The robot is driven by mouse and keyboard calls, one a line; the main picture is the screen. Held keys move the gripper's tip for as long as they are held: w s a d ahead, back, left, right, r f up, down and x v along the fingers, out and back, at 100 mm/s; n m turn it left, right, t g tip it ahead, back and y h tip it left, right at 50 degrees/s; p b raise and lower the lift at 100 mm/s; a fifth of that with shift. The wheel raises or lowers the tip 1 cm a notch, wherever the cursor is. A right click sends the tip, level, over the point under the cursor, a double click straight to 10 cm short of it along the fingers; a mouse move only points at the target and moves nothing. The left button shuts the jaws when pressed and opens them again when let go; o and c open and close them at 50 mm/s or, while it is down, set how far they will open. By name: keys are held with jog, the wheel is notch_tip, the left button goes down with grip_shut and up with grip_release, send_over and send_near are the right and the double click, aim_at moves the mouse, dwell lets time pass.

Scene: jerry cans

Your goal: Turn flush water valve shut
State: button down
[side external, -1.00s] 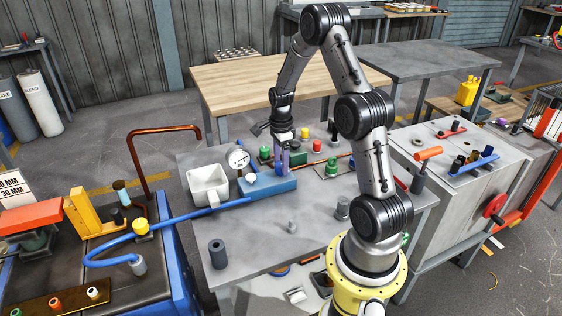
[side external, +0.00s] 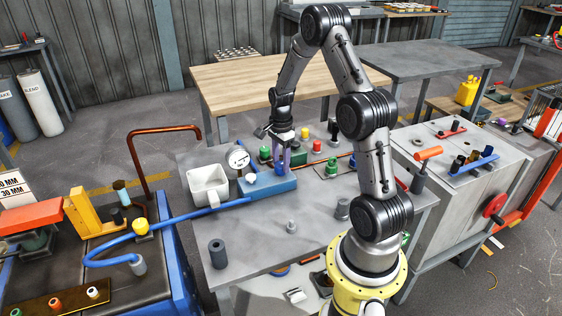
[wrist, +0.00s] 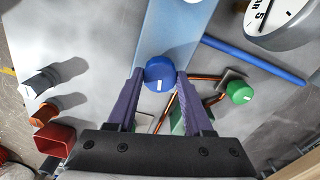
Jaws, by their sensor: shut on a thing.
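The flush water valve appears to be a round blue knob (wrist: 158,68) with a white mark, on a light blue block (wrist: 180,32) in the wrist view. The purple fingers of my gripper (wrist: 159,76) are shut on the knob, one on each side. In the side view my gripper (side external: 283,166) points down over the right part of the blue block (side external: 256,188). The knob is hidden by the fingers there. No label on the knob is readable.
A pressure gauge (side external: 238,158) and a white open bin (side external: 208,184) stand left of the gripper. Green, red and yellow knobs crowd behind and to the right, including a green one (wrist: 239,92). The front of the grey table (side external: 255,235) is mostly clear.

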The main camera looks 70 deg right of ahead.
aim_at(281, 164)
jog(key=n, duration=0.7)
jog(key=shift+r, duration=0.1)
jog(key=n, duration=0.4)
jog(key=shift+n, duration=2.1)
jog(key=shift+c, duration=1.5)
grip_release()
notch_tip(281, 164, up, 14)
